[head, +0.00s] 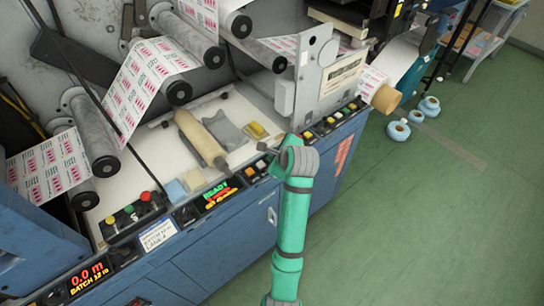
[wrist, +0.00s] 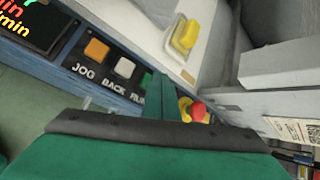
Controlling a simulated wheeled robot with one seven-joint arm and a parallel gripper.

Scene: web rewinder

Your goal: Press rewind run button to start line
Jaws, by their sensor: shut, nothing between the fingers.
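My gripper (head: 268,148) is at the front edge of the machine, over the button strip. In the wrist view my green gripper (wrist: 158,88) is shut and empty, with its tip by the third label, which reads "RU" before my gripper covers the rest.
A red mushroom button (wrist: 198,111) on a yellow base is just right of my gripper. A yellow object (wrist: 187,35) lies on the white deck behind. A grey upright plate (head: 325,90) stands close behind my gripper. The green floor at right is mostly clear.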

